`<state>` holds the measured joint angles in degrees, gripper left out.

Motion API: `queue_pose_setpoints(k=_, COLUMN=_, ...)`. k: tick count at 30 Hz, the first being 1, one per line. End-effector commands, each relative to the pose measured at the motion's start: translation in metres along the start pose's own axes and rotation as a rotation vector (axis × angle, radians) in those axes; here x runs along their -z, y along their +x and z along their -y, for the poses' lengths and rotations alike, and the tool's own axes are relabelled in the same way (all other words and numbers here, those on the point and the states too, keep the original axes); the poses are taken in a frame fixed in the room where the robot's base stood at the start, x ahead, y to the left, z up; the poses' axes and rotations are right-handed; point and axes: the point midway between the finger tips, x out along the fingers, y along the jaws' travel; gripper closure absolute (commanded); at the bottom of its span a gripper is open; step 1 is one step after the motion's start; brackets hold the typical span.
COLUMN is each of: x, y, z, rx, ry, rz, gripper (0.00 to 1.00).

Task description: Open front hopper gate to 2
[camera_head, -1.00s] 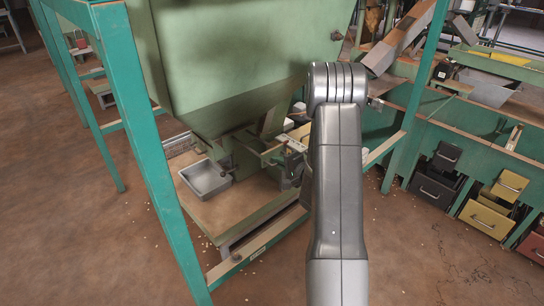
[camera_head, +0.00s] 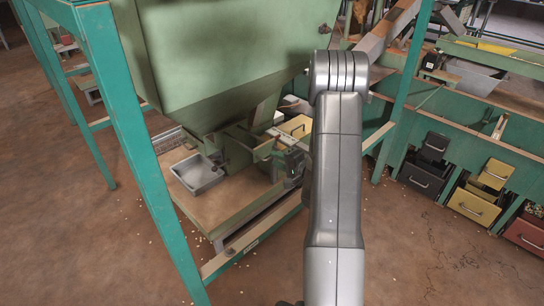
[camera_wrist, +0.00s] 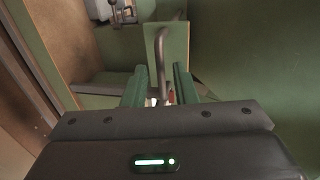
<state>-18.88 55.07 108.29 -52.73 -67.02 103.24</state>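The green front hopper (camera_head: 230,60) hangs above a wooden shelf, its chute narrowing toward the bottom. My gripper (camera_wrist: 160,72) has two green fingers standing apart in the wrist view. A bent grey handle (camera_wrist: 161,48) on a green plate (camera_wrist: 178,42) shows in the gap between them, and no finger visibly presses on it. In the head view my gripper (camera_head: 288,165) is below the hopper's outlet, right of the metal tray (camera_head: 198,176). The gate and any scale markings cannot be made out.
Teal frame posts stand left (camera_head: 140,150) and right (camera_head: 404,90) of the hopper. Coloured drawers (camera_head: 474,205) are at the right. Small bits lie scattered on the open brown floor (camera_head: 90,240).

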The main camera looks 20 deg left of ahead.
Motion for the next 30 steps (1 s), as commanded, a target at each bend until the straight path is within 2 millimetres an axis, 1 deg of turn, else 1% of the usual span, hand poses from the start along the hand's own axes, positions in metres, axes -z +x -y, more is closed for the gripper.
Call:
queue_pose_setpoints(k=1, x=0.002, y=-0.015, z=0.003, rx=-0.002, ry=0.004, rz=-0.006, gripper=0.75)
queue_pose_setpoints(k=6, x=0.001, y=-0.055, z=0.003, rx=-0.001, ry=0.004, rz=-0.005, gripper=0.75)
queue_pose_setpoints(k=9, x=0.001, y=-0.073, z=0.002, rx=-0.002, ry=0.004, rz=-0.005, gripper=0.75)
queue_pose_setpoints(k=12, x=0.001, y=-0.087, z=0.001, rx=-0.002, ry=0.002, rz=-0.004, gripper=0.75)
queue_pose_setpoints(k=15, x=0.001, y=-0.096, z=0.001, rx=-0.002, ry=0.002, rz=-0.003, gripper=0.75)
queue_pose_setpoints(k=19, x=0.0, y=-0.102, z=0.0, rx=-0.001, ry=0.001, rz=-0.001, gripper=0.75)
queue_pose_setpoints(k=30, x=0.0, y=-0.102, z=0.0, rx=-0.001, ry=0.0, rz=0.0, gripper=0.75)
